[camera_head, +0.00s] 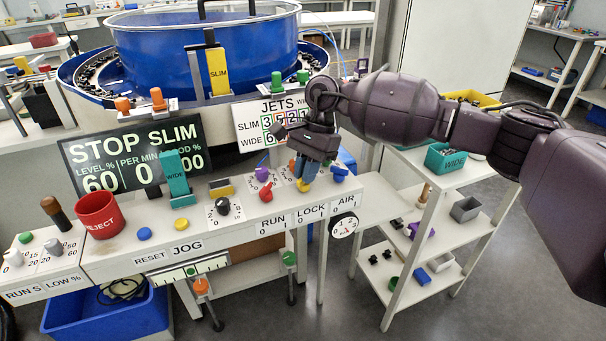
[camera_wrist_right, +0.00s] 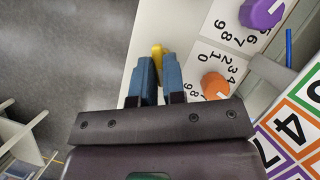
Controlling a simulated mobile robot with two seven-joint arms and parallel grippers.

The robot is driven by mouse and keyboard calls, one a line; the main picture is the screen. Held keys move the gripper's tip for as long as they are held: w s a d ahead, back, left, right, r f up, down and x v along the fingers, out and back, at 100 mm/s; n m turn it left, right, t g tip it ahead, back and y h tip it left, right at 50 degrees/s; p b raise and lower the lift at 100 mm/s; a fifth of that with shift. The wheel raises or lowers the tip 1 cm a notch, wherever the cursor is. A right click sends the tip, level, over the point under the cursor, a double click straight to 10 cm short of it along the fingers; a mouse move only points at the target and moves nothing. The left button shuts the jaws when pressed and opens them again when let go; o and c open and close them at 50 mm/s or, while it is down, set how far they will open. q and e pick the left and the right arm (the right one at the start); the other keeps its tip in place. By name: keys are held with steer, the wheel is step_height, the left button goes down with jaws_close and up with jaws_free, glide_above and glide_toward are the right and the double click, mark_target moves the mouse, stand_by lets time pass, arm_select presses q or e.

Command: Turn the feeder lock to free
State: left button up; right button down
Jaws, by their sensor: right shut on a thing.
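The feeder lock is a small yellow knob (camera_head: 303,186) on the white front panel, above the LOCK label (camera_head: 310,211). My right gripper (camera_head: 304,173) reaches down over it from the right, and its blue fingers are closed on the knob. In the right wrist view the yellow knob (camera_wrist_right: 158,51) shows between and just beyond the two blue fingertips (camera_wrist_right: 157,75). The fingers hide most of the knob, so I cannot tell which way it points. My left gripper is not in view.
Close by on the panel are a red knob (camera_head: 265,196) above RUN and a blue knob (camera_head: 338,174) above AIR. Purple (camera_wrist_right: 262,13) and orange (camera_wrist_right: 214,86) dials sit near the fingers. The JETS board (camera_head: 277,120) stands behind. A shelf (camera_head: 425,235) is at right.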

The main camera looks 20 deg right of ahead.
steer(key=shift+f+n+g+b, duration=0.35)
steer(key=shift+n+b, duration=0.1)
steer(key=shift+n, duration=0.35)
steer(key=shift+n+h, duration=0.3)
steer(key=shift+r+n+b, duration=0.15)
steer(key=shift+n+b, duration=0.25)
steer(key=shift+g, duration=0.25)
steer(key=shift+r+n, duration=0.2)
steer(key=shift+n, duration=0.1)
steer(key=c, duration=1.2)
jaws_free()
steer(key=shift+w+r, duration=0.1)
